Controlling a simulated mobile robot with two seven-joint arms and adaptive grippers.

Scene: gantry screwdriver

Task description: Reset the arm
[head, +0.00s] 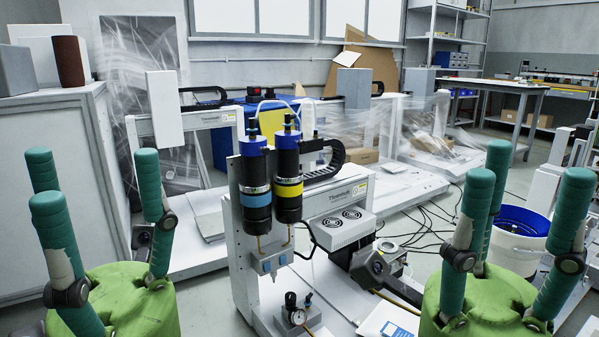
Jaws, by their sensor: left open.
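My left gripper (92,180) stands at the lower left with its teal fingers pointing up and spread around empty space. Its palm is green. My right gripper (520,176) stands at the lower right in the same pose, its teal fingers spread with nothing between them. The gantry screwdriver (242,240) stands between the two grippers. It carries two dark cylinders, one with a blue band (257,193) and one with a yellow band (288,190). Both grippers are apart from the cylinders. The lower ends of both arms are out of frame.
More white gantry frames (133,160) stand behind. A white bucket with a blue rim (522,219) stands behind my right gripper. A grey cabinet (50,180) is at the left. Cables (420,228) lie on the floor.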

